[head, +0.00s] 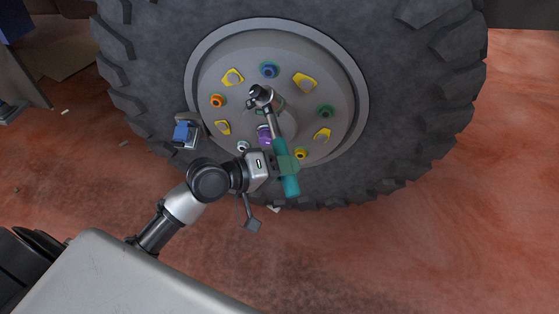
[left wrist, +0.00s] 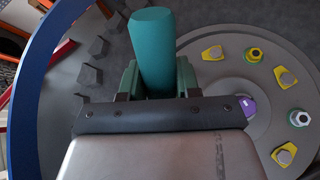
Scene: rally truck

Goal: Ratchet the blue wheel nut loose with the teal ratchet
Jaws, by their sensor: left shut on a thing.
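The blue wheel nut (head: 269,70) sits at the top of the grey hub in the head view. My left gripper (head: 285,165) is shut on the teal handle of the ratchet (head: 291,184), in front of the hub's lower part. The ratchet's metal shaft runs up and slightly left to its dark head (head: 262,95). That head appears just below the blue nut with a gap in the picture; depth is hard to judge. In the left wrist view the teal handle (left wrist: 152,50) stands between the green fingers; the ratchet head and the blue nut are not visible there. My right gripper is not in view.
The hub (head: 210,85) carries orange, green, purple, white and yellow nuts, plus several yellow tabs. The big tyre (head: 430,90) surrounds it. A blue block on a grey piece (head: 184,133) is at the hub's lower left. Reddish ground (head: 420,250) is open at right.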

